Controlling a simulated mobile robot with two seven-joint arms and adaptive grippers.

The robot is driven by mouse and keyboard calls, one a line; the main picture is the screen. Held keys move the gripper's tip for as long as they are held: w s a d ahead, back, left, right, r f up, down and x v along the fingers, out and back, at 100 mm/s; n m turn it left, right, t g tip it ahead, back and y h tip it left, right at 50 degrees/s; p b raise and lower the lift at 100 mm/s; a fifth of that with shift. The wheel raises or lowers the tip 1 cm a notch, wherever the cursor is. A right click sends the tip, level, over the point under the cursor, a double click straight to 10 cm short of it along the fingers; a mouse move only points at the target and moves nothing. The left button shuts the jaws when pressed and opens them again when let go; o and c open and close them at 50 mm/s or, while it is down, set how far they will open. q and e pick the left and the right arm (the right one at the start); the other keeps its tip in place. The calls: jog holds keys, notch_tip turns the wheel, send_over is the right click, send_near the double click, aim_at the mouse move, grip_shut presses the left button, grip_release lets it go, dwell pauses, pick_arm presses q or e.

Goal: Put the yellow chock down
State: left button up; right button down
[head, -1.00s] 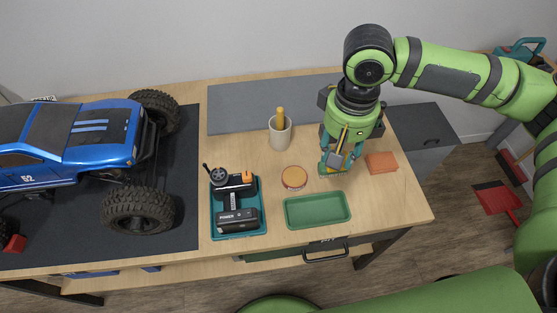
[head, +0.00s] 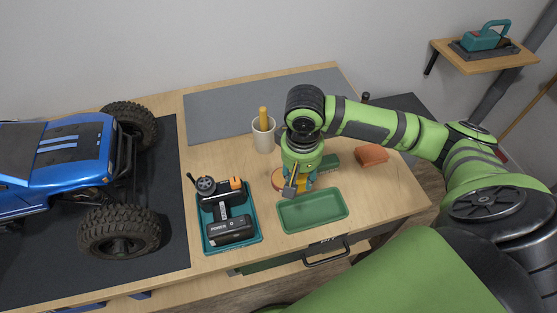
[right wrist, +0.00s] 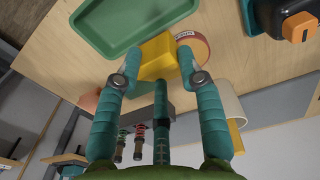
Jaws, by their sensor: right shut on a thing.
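My right gripper (head: 302,188) is shut on the yellow chock (right wrist: 158,57), with one finger on each side of it. In the head view the gripper points down just behind the back edge of the green tray (head: 313,212), and only a little of the chock shows. I cannot tell whether the chock touches the table. My left gripper is not in view.
A teal tray (head: 256,240) with a transmitter and battery stands left of the green tray. A cup (head: 263,140), a green block (head: 328,163) and an orange block (head: 372,155) stand behind. The blue truck (head: 70,155) is at left. The table's right front corner is clear.

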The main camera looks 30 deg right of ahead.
jog(key=w+a+f, duration=0.2)
jog(key=w+a, duration=0.1)
jog(key=w+a+f, duration=0.3)
jog(key=shift+w+a+f+p, duration=0.2)
jog(key=shift+w+a+p, duration=0.05)
jog(key=shift+w+p, duration=0.1)
notch_tip(320, 180, down, 4)
jog(key=shift+f, duration=0.1)
jog(key=c, duration=1)
grip_release()
